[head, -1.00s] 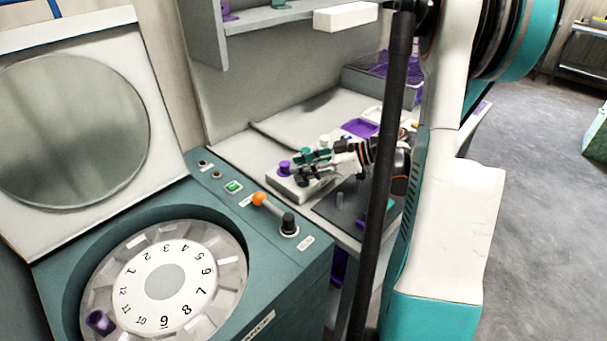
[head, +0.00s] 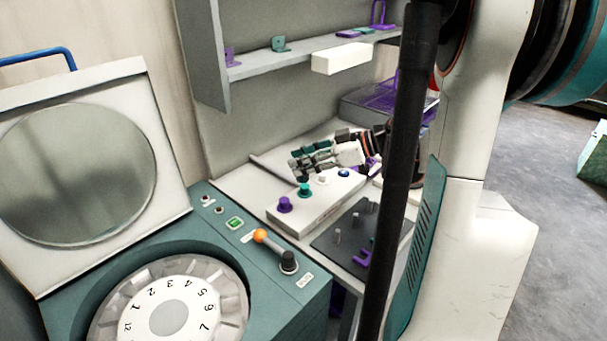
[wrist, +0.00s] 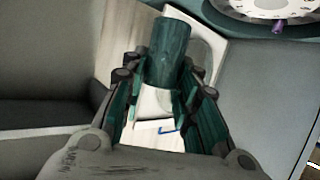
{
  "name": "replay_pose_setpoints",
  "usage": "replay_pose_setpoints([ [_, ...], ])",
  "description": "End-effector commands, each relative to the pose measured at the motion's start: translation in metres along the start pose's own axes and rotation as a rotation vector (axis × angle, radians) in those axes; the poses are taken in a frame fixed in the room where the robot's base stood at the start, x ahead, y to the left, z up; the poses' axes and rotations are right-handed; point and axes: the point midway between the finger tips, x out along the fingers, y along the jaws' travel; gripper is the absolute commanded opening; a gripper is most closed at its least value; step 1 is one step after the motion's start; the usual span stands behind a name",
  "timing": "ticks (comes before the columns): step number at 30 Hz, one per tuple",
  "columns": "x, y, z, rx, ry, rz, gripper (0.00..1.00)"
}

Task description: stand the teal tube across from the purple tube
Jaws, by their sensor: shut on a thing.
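My gripper (head: 299,164) is shut on the teal tube (wrist: 170,52), which stands out between the fingertips in the wrist view. In the head view it hangs above a white block and I cannot clearly tell the tube from the fingers. The purple tube (wrist: 279,27) shows at the top right of the wrist view, in the numbered rotor (wrist: 262,5). In the head view the rotor (head: 168,308) lies in the open teal machine, its lower part cut off by the frame, and the purple tube there is out of view.
The white block (head: 318,209) carries purple, teal, white and blue pieces on its top. A dark mat (head: 345,243) with grey pegs lies beside it. An orange-knobbed lever (head: 260,236) stands on the machine's edge. The round-windowed lid (head: 80,175) is raised. A shelf (head: 260,65) hangs above.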

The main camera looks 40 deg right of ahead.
Motion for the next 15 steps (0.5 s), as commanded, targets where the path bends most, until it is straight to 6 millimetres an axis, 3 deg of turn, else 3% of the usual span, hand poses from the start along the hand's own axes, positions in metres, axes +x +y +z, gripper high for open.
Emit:
replay_pose_setpoints([
  [1, -0.005, 0.0, -0.012, 0.0, 0.0, 0.0, 0.04],
  [6, -0.014, 0.0, -0.034, 0.0, 0.0, 0.0, 0.04],
  [15, -0.02, 0.0, -0.049, 0.0, 0.0, 0.0, 0.04],
])
